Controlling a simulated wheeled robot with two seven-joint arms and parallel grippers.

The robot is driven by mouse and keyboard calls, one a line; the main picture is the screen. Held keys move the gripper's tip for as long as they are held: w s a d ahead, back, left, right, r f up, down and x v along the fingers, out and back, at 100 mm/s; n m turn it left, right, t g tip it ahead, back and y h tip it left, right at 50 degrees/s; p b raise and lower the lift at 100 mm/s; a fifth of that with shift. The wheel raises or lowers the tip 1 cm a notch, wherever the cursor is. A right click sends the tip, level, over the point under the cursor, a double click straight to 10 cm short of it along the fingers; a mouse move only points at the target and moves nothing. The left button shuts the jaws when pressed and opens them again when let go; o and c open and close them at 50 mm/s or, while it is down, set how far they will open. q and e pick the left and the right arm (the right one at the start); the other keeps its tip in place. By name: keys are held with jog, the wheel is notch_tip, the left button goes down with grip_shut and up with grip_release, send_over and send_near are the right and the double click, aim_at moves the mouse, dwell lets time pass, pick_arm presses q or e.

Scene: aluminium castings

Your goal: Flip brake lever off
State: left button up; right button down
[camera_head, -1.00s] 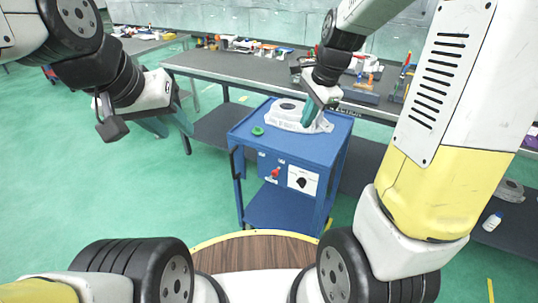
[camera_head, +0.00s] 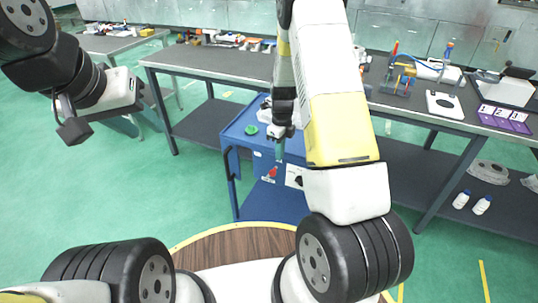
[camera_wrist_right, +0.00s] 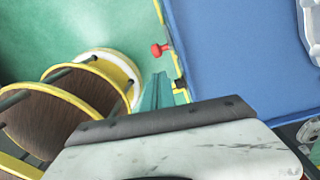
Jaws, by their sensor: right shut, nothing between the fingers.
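The red lever knob (camera_head: 272,172) is on the front panel of the blue cart (camera_head: 237,132). In the right wrist view the red knob (camera_wrist_right: 159,49) stands out from the cart's edge, with a black knob (camera_wrist_right: 180,84) nearby. My right gripper (camera_head: 280,152) points down in front of the cart's front edge. In the right wrist view its teal fingers (camera_wrist_right: 157,92) are together and empty, beside the black knob and apart from the red one. Whether they touch the black knob I cannot tell. My left gripper (camera_head: 147,119) hangs over the floor at the left, empty, its teal fingers spread.
A white casting (camera_head: 264,107) on the cart is mostly hidden behind my right arm. A long grey workbench (camera_head: 200,62) with tools stands behind. The floor left of the cart is clear.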

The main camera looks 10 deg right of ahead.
send_near(279, 172)
jog(key=s+f, duration=0.1)
jog(key=f, duration=0.1)
jog(key=s+a+f, duration=0.1)
jog(key=s+f, duration=0.2)
jog(key=f, duration=0.1)
jog(key=shift+s+a, duration=0.25)
jog(key=shift+s, duration=0.1)
jog(key=shift+r, duration=0.1)
